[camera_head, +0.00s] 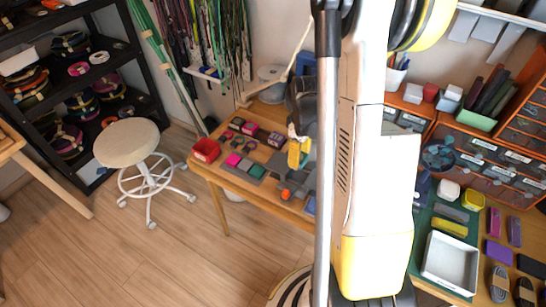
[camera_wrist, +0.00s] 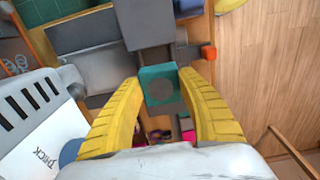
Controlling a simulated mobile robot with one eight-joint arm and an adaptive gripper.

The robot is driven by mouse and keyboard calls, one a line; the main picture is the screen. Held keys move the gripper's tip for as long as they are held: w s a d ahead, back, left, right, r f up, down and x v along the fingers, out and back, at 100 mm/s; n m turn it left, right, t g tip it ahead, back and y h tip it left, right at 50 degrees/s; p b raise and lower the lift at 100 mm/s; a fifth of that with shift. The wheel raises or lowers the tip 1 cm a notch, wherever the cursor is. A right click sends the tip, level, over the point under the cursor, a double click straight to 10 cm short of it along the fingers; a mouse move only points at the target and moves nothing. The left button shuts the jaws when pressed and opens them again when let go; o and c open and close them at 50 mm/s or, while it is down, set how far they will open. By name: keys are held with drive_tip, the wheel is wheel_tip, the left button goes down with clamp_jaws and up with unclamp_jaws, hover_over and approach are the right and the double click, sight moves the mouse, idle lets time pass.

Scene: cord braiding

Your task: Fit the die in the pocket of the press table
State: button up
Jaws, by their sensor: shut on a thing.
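The die is a teal block (camera_wrist: 158,74) with a dark round mark on the face toward the wrist camera. My gripper (camera_wrist: 163,84) is shut on it, one yellow finger on each side. In the head view, my yellow gripper (camera_head: 298,154) is over the back right of the wooden worktable, at the dark press (camera_head: 303,104). In the wrist view, a grey block (camera_wrist: 143,22) stands just beyond the die, and a grey plate (camera_wrist: 103,70) lies to the left. The pocket is not clearly visible; the die or gripper may hide it.
The wooden worktable (camera_head: 222,178) carries a red bin (camera_head: 206,150), several small coloured blocks and an orange knob (camera_head: 285,194), which also shows in the wrist view (camera_wrist: 209,52). A stool (camera_head: 127,142) stands to the left. Open floor (camera_head: 150,255) lies in front.

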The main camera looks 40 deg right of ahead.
sight(300, 176)
drive_tip(key=shift+s+d+f, duration=0.1)
drive_tip(key=shift+s+d, duration=0.25)
drive_tip(key=shift+d, duration=0.1)
drive_tip(key=shift+f+b, duration=2.8)
drive_tip(key=shift+f, duration=0.65)
drive_tip(key=o, duration=1.6)
drive_tip(key=shift+o, duration=0.2)
drive_tip(key=shift+r, duration=0.2)
drive_tip(key=shift+r+p, duration=2)
drive_tip(key=shift+r, duration=0.85)
